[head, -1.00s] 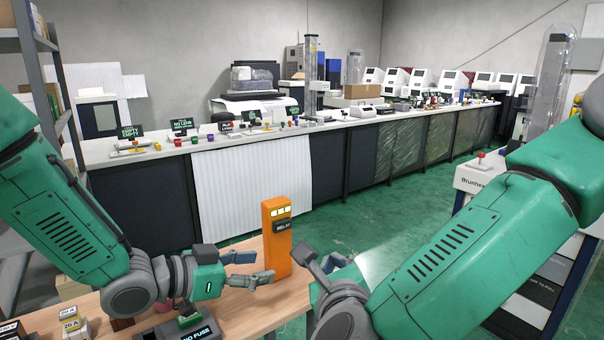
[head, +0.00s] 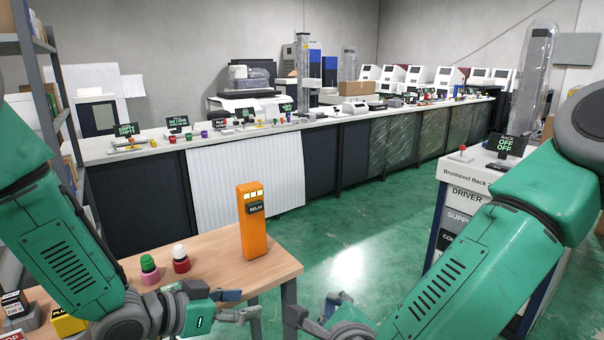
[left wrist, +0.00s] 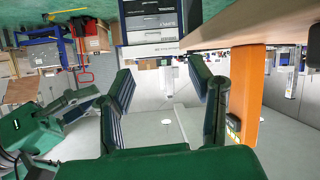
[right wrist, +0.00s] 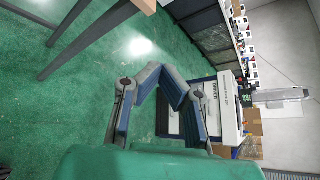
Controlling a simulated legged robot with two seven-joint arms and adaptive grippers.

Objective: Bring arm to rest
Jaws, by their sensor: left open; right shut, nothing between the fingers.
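My left gripper (head: 243,304) is open and empty, low in front of the wooden table's near edge in the head view. Its spread fingers also show in the left wrist view (left wrist: 160,68) with nothing between them. My right gripper (head: 318,306) is low at the bottom middle of the head view, partly cut off. In the right wrist view its fingertips (right wrist: 161,68) meet with nothing held. The orange relay (head: 253,225) stands upright on the table, apart from both grippers. It also shows in the left wrist view (left wrist: 247,95), beside the fingers.
The wooden table (head: 215,250) carries a green-topped button (head: 149,268) and a red one (head: 181,259). A rack cabinet (head: 465,195) stands at the right. A long counter (head: 330,122) with several devices runs along the back. Green floor (head: 350,230) is free between them.

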